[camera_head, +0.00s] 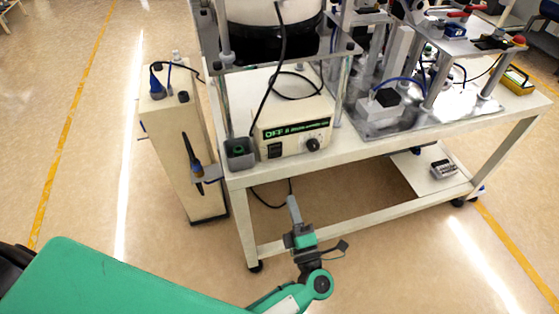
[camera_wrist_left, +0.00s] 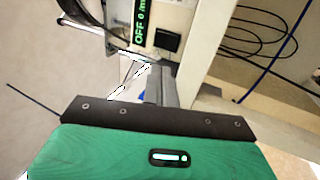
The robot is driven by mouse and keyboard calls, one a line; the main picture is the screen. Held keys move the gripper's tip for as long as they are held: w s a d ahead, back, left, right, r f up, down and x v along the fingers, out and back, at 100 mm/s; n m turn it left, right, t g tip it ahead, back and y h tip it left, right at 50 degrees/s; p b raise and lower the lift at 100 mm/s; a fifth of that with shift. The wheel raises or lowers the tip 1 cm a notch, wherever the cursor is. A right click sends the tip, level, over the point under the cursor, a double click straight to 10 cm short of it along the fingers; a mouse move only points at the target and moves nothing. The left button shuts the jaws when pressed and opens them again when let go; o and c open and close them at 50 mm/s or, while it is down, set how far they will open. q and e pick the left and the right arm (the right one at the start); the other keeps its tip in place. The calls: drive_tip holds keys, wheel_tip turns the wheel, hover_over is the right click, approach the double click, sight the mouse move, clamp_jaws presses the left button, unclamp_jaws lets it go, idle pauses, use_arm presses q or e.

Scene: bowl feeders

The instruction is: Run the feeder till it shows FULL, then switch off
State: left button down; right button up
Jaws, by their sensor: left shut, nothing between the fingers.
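The feeder's white control box (camera_head: 322,108) stands on the front of the cart, below the large round bowl unit (camera_head: 275,12). Its green display (camera_head: 290,131) reads OFF, followed by small text too fine to read. A black switch (camera_head: 275,150) and a round black knob (camera_head: 313,144) are on its front. The wrist view shows the display (camera_wrist_left: 140,22) and the switch (camera_wrist_left: 167,40) turned sideways. My left gripper (camera_head: 292,202) is shut and empty, below and in front of the control box, apart from it. It also shows in the wrist view (camera_wrist_left: 155,82). My right gripper is out of view.
A small grey box with a green part (camera_head: 239,150) sits left of the control box. A tall beige cabinet (camera_head: 180,150) stands left of the cart (camera_head: 400,147). Metal fixtures (camera_head: 400,118) fill the cart's right side. The floor in front is clear.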

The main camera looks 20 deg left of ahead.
use_arm(q)
drive_tip(key=p, duration=0.3)
approach(276, 150)
drive_tip(key=x, duration=0.5)
drive_tip(key=shift+w+a+f, duration=0.1)
drive_tip(key=shift+w+f, duration=0.1)
drive_tip(key=shift+w, duration=0.1)
drive_tip(key=shift+w+a+r, duration=0.15)
drive_tip(key=shift+w+a, duration=0.25)
drive_tip(key=shift+w, duration=0.2)
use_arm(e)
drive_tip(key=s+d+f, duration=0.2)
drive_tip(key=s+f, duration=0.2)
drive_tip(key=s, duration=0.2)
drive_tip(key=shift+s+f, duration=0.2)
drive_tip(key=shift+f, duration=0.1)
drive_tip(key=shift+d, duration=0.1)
